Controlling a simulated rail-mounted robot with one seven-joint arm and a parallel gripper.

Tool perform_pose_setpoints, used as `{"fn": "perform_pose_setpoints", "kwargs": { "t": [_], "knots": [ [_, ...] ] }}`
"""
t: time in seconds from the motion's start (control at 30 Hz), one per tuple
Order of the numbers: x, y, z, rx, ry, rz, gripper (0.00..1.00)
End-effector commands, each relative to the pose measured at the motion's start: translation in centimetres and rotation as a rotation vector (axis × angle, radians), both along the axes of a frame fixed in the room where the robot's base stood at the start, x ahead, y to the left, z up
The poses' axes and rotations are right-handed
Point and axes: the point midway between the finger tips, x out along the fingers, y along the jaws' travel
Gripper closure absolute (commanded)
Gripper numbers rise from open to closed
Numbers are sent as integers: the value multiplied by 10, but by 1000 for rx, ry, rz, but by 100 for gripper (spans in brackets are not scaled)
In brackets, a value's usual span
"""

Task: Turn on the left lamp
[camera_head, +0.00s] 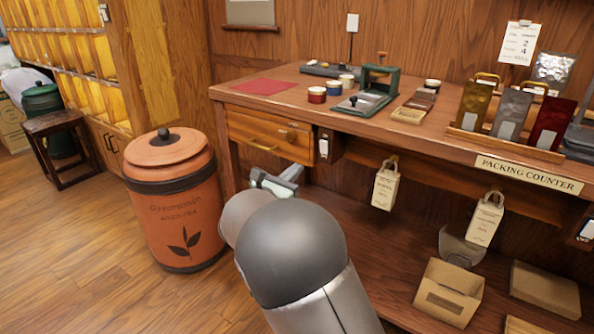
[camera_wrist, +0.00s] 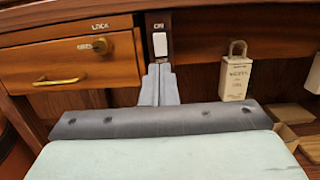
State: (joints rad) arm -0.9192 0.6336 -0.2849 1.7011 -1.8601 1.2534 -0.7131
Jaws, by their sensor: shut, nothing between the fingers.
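A white rocker switch (camera_head: 323,147) sits on a dark plate on the packing counter's front, just right of the drawer. In the wrist view the switch (camera_wrist: 160,44) has a small label above it that seems to read "ON". My gripper (camera_wrist: 158,70) is shut and empty, its fingertips just below the switch in that view; I cannot tell whether they touch it. In the head view my gripper (camera_head: 272,183) is below the drawer, partly hidden by my arm. A second switch (camera_head: 588,230) is at the right edge. I see no lamp itself.
The drawer (camera_head: 270,136) has a brass handle (camera_wrist: 60,81) and a lock knob (camera_wrist: 100,45). Paper bags (camera_head: 386,186) hang under the counter to the right. An orange canister (camera_head: 175,205) stands left. Open boxes (camera_head: 449,292) lie on the lower shelf.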

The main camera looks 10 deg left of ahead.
Motion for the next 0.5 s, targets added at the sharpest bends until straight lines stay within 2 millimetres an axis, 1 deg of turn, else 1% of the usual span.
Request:
{"fn": "perform_pose_setpoints", "kwargs": {
  "t": [0.03, 0.3, 0.5],
  "knots": [
    [10, -6, -1, 2, -2, -5, 100],
    [62, -32, 6, 1, -2, -5, 100],
    [90, -45, 12, 2, -2, -2, 100]
  ]
}}
